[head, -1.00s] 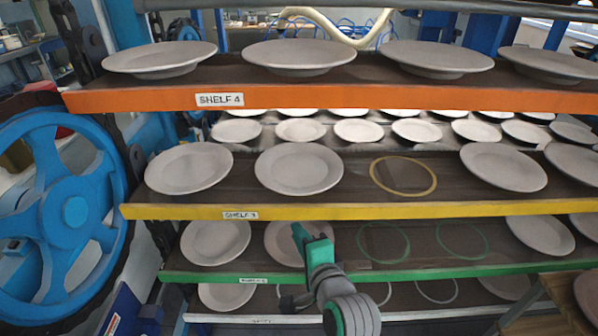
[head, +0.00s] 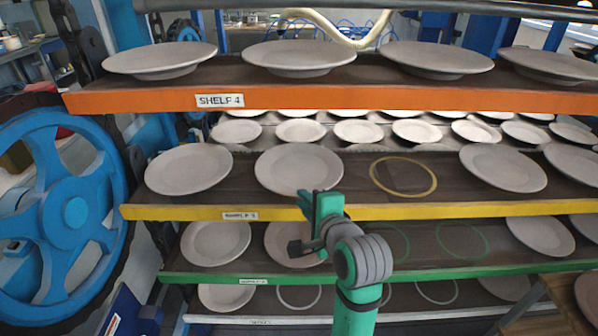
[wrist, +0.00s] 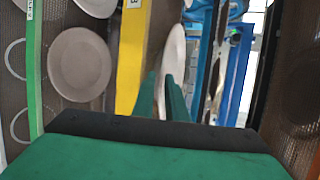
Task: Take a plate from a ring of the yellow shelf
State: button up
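The yellow shelf (head: 430,211) holds several grey-white plates and one empty yellow ring (head: 404,176). A plate (head: 299,168) lies left of that ring, and another plate (head: 189,168) lies farther left. My gripper (head: 312,196) is at the shelf's front edge, at the near rim of the plate left of the ring. In the wrist view the gripper (wrist: 162,98) shows two separated green fingers, with that plate (wrist: 174,55) seen nearly edge-on at and between their tips. I cannot make out finger contact. Any ring under the plate is hidden.
The orange shelf (head: 330,97) with plates is close above. The green shelf (head: 450,271) below holds plates and empty green rings. A blue wheel (head: 75,210) stands at left, and a wooden surface (head: 545,308) is at lower right.

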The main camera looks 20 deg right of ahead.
aim_at(295, 192)
jog(key=shift+a+x, duration=0.15)
jog(key=shift+x, duration=1.1)
jog(key=shift+a+x, duration=0.2)
jog(key=shift+x, duration=1.1)
jog(key=shift+r, duration=0.1)
grip_shut()
jog(key=shift+r, duration=0.15)
